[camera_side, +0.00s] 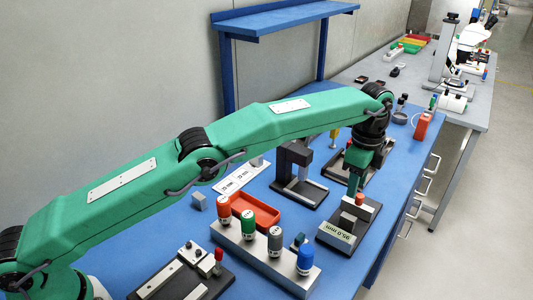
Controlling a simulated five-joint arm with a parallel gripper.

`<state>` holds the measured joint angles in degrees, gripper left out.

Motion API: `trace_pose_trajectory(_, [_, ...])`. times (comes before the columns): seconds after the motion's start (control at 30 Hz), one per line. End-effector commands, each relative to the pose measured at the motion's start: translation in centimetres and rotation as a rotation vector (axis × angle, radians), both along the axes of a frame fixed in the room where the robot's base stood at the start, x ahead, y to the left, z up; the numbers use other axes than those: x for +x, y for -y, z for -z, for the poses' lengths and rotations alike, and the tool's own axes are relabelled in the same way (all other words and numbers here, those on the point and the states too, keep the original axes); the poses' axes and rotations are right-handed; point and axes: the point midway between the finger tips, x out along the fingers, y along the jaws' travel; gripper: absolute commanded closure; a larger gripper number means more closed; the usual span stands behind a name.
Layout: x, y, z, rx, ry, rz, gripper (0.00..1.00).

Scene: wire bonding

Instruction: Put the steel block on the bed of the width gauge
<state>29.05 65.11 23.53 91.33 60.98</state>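A small plain grey cube (199,201), which looks like the steel block, sits on the blue bench left of the red tray. The width gauge (345,228) appears to be the dark-based device at the bench's right edge, with a display that seems to read 95.0 mm. A red part stands on it (361,199). My gripper (355,186) points down over the back of this gauge, well away from the grey cube. Its fingertips are small and partly merged with the gauge behind, so their opening and any contents are unclear.
A grey rack with several coloured-cap bottles (262,255) stands in front. Behind it are a red tray (256,212) and a black stand (298,177). A fixture with rails (180,275) sits at lower left. My arm spans the bench above these things.

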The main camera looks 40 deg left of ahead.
Motion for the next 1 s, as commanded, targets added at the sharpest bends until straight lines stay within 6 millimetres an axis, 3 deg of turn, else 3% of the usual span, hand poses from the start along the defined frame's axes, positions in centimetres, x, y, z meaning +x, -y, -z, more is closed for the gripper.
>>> trace_pose_trajectory(0.73, [0.0,-0.2,-0.5,-0.001,0.002,-0.006,0.6])
trace_pose_trajectory(1.0, [0.2,-2.2,-3.4,-0.015,0.026,-0.089,0.6])
